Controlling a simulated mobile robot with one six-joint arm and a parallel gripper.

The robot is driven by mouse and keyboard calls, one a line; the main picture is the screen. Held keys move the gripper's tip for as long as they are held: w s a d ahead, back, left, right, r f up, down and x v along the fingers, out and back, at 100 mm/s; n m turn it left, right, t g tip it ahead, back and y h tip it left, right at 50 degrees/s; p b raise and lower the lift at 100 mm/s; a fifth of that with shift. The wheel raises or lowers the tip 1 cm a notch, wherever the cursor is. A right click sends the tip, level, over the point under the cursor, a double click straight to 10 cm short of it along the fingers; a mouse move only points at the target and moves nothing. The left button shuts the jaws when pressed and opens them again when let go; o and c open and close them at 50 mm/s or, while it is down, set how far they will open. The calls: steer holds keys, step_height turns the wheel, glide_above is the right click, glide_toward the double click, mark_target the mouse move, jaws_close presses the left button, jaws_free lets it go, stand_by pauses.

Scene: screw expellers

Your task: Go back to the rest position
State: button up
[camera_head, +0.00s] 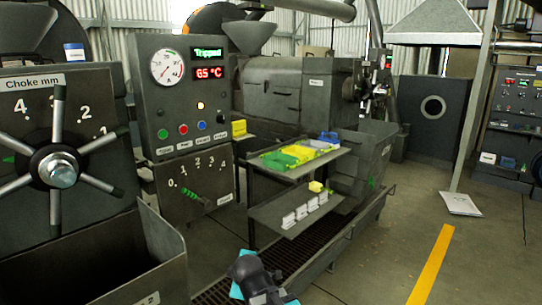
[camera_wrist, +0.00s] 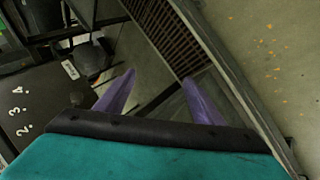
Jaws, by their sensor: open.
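My gripper (camera_wrist: 159,76) shows in the wrist view as two purple fingers spread apart with nothing between them. Beyond the fingers are a dark floor grating (camera_wrist: 168,35) and a metal frame edge. In the head view my dark arm with cyan parts shows at the bottom centre, in front of the grating; the fingers cannot be made out there. The arm appears apart from the machines around it.
A control panel (camera_head: 183,95) reading "Tripped" and 65 °C stands left of centre. A choke handwheel (camera_head: 62,170) is at far left, above an open bin (camera_head: 90,265). Shelves (camera_head: 290,168) hold yellow, green and white items.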

steer(key=s+d+f+m+g+h, duration=0.1)
steer(key=s+d+f+m+g, duration=0.25)
steer(key=d+f+m, duration=0.4)
steer(key=s+d+f+m+g+h, duration=0.15)
steer(key=s+d+f+m, duration=0.3)
steer(key=d+f, duration=0.55)
steer(key=s+d+f+m+g, duration=0.3)
steer(key=s+d+f+m, duration=0.2)
steer(key=d+f, duration=0.4)
steer(key=s+f+g, duration=0.2)
steer(key=s+f, duration=0.6)
steer(key=s, duration=0.4)
steer(key=s+f+g, duration=0.3)
steer(key=s+f, duration=0.6)
steer(key=s, duration=0.4)
steer(key=shift+s+d, duration=0.2)
steer(key=shift+d, duration=0.1)
